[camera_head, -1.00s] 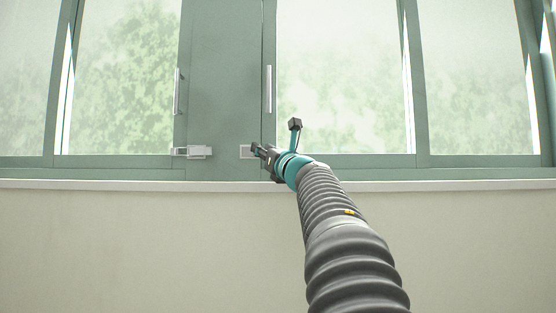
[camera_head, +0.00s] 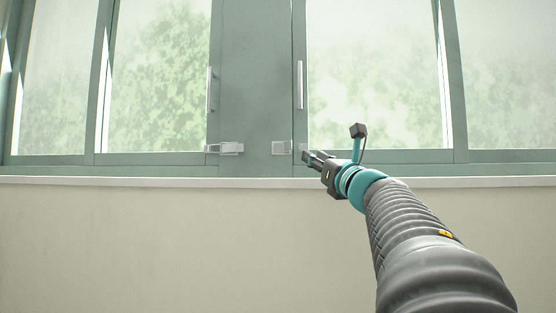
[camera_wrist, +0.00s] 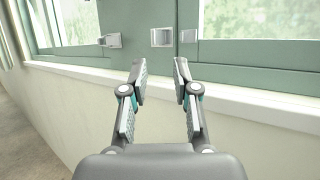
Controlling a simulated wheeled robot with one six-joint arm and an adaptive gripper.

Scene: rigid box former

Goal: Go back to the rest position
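My gripper (camera_head: 308,156) is at the end of my arm, in front of the green window frame near its lower edge. In the wrist view my gripper (camera_wrist: 160,75) has its two fingers apart with nothing between them, so it is open and empty. The fingers point at the window frame, with a silver latch plate (camera_wrist: 161,37) beyond them. In the head view the gripper lies just right of that latch plate (camera_head: 281,148). Whether the fingertips touch anything is hard to tell, but a gap seems to show in the wrist view.
Vertical handles are on the left sash (camera_head: 209,90) and the right sash (camera_head: 299,85). A pale sill (camera_head: 150,182) juts out below the windows. The wall (camera_head: 150,245) beneath is bare.

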